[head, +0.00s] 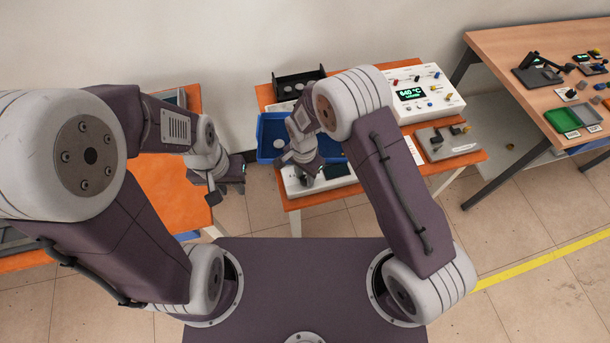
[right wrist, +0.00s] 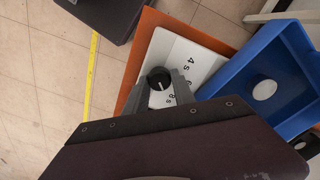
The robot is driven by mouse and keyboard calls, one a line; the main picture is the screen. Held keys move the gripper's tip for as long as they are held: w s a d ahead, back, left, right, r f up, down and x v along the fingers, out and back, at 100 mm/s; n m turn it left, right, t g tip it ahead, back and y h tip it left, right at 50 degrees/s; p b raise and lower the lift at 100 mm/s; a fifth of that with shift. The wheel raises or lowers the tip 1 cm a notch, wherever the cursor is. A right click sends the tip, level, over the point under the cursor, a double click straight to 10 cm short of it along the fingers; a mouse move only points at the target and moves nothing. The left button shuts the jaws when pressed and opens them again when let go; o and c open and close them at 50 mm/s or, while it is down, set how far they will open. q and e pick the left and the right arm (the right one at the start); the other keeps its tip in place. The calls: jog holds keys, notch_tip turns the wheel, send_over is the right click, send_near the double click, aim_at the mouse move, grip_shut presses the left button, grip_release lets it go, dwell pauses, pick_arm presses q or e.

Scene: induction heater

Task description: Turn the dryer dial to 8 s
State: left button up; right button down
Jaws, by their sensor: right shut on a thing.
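The dryer dial (right wrist: 158,77) is a round black knob with a short white pointer mark. It sits on a white panel (right wrist: 209,57) printed with "4 s", a partly covered "6 s" and "8 s". My right gripper (right wrist: 161,84) is shut on the dial, one finger on each side. I cannot tell exactly which label the pointer meets. In the head view my right gripper (head: 303,172) is over the white dryer panel (head: 322,184) and hides the dial. My left gripper (head: 229,186) hangs near the left orange table's edge, away from the dryer; its jaw opening is unclear.
A blue tray (head: 268,153) stands beside the dryer on the orange table (head: 470,157); it holds a pale round piece (right wrist: 264,90). Behind are a black rack (head: 298,81) and a white heater unit (head: 445,105) reading 640 °C. A wooden table (head: 500,48) stands at right.

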aim_at(305, 178)
jog(key=shift+r, duration=0.1)
jog(key=c, duration=1.1)
grip_release()
jog(key=shift+o, duration=0.2)
notch_tip(305, 178, up, 9)
jog(key=shift+a, duration=0.15)
jog(key=shift+w, duration=0.1)
